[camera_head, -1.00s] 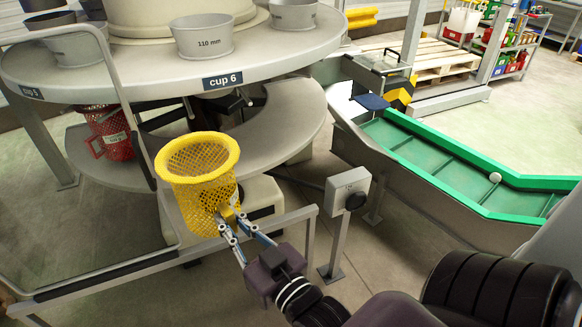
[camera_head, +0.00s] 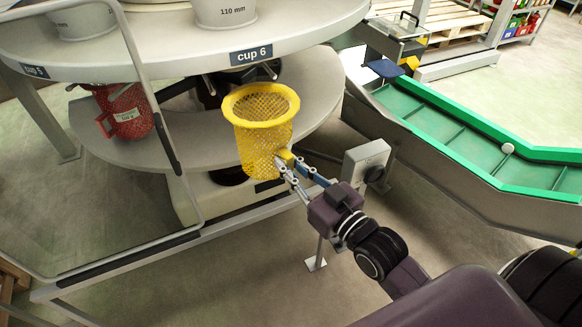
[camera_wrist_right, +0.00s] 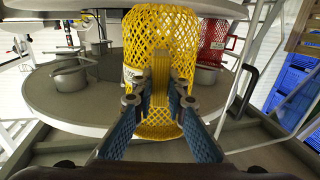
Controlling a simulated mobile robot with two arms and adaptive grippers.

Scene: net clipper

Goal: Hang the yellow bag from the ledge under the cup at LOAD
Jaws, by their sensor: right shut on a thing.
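The yellow mesh bag (camera_head: 262,130) has a round yellow rim and hangs upright, its open mouth upward, in front of the lower grey ledge (camera_head: 190,150) and below the cup 6 label. My right gripper (camera_head: 284,163) is shut on the bag's yellow handle on its near side. In the right wrist view the bag (camera_wrist_right: 160,45) fills the middle, with the gripper fingers (camera_wrist_right: 160,98) closed in front of it. The cup 6 label (camera_head: 251,54) is on the upper table edge. The word LOAD is not readable in view. My left gripper is not in view.
A red mesh bag (camera_head: 125,112) hangs at the ledge on the left. A grey guard rail (camera_head: 110,265) runs in front of the ledge. A grey post box (camera_head: 366,160) stands right of my gripper. A green conveyor chute (camera_head: 450,140) lies to the right.

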